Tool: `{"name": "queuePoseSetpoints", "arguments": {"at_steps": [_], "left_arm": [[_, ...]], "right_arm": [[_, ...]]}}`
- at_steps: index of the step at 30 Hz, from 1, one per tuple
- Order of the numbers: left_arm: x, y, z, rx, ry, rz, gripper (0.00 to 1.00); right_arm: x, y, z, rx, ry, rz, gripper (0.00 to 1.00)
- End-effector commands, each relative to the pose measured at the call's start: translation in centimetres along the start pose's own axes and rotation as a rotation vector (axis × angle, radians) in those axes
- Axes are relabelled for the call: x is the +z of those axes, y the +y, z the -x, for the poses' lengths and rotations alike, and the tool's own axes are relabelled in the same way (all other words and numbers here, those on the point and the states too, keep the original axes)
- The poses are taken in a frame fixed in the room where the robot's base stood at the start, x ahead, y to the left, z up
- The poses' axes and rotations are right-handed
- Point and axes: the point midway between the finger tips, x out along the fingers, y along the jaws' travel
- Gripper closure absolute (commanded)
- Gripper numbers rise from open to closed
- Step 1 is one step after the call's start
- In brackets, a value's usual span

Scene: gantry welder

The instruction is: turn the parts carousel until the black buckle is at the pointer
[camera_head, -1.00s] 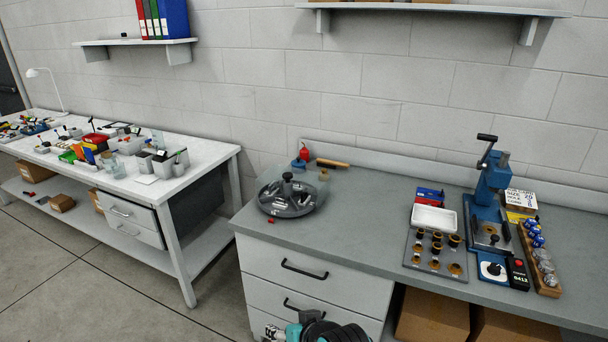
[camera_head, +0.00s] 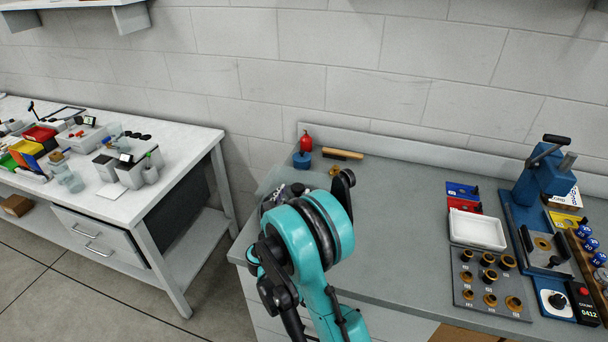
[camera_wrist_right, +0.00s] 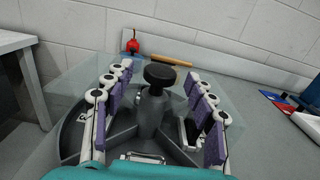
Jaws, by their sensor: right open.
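The parts carousel (camera_wrist_right: 72,138) is a round grey tray with radial walls, a central post and a black knob (camera_wrist_right: 159,73). In the head view my right arm hides nearly all of it. My right gripper (camera_wrist_right: 157,88) is open, its purple-padded fingers on either side of the post and knob, with gaps showing; it also appears in the head view (camera_head: 283,191), partly hidden by its arm. A silvery part (camera_wrist_right: 142,158) lies in the near compartment. A dark shape sits beside the right finger; I cannot tell if it is the black buckle. I cannot make out the pointer. My left gripper is not in view.
A white tray (camera_head: 477,229) and a blue press (camera_head: 541,190) stand to the right. The grey bench (camera_head: 400,205) between is clear.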

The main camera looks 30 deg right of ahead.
Motion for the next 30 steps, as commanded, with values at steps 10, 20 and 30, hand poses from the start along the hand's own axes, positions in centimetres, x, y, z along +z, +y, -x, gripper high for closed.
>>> {"name": "queuePoseSetpoints", "arguments": {"at_steps": [10, 20, 30], "left_arm": [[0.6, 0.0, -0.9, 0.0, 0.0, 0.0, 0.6], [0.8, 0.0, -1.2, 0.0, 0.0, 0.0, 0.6], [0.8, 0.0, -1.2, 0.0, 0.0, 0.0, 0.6]], "right_arm": [[-0.6, -0.4, -5.0, -0.014, 0.007, -0.015, 0.44], [-0.4, -0.3, -7.7, -0.011, 0.006, -0.013, 0.44], [-0.4, -0.3, -7.7, -0.01, 0.006, -0.013, 0.78]]}}
